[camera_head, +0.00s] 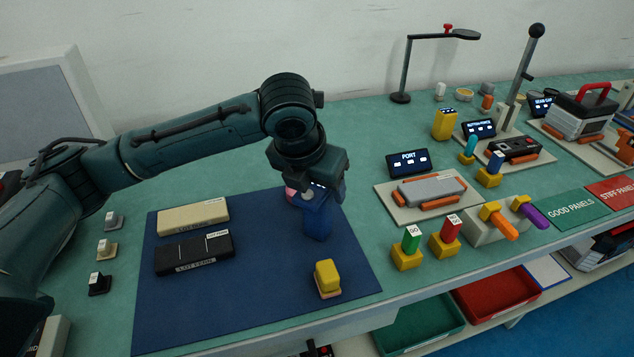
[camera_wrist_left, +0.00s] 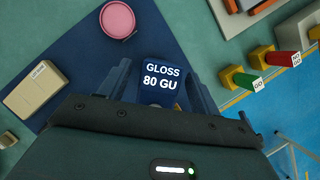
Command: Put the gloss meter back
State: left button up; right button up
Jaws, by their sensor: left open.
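The gloss meter (camera_head: 318,220) is a blue block below my left gripper, over the blue mat. In the left wrist view its display (camera_wrist_left: 162,76) reads "GLOSS 80 GU". My left gripper (camera_head: 308,193) comes down from above. In the left wrist view the fingers (camera_wrist_left: 160,90) are open, one on each side of the meter. I cannot tell whether they touch it or whether its base rests on the mat. The gripper hides part of the meter in the head view. My right gripper is not in view.
The blue mat (camera_head: 262,287) holds a beige block (camera_head: 193,216), a black block (camera_head: 194,253), a yellow block (camera_head: 327,277) and a pink round piece (camera_wrist_left: 118,19).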

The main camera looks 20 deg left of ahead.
pick_arm(q)
jog(key=shift+r, duration=0.1)
jog(key=p+v, duration=0.2)
jog(key=v, duration=1)
jog(key=shift+w+r, duration=0.1)
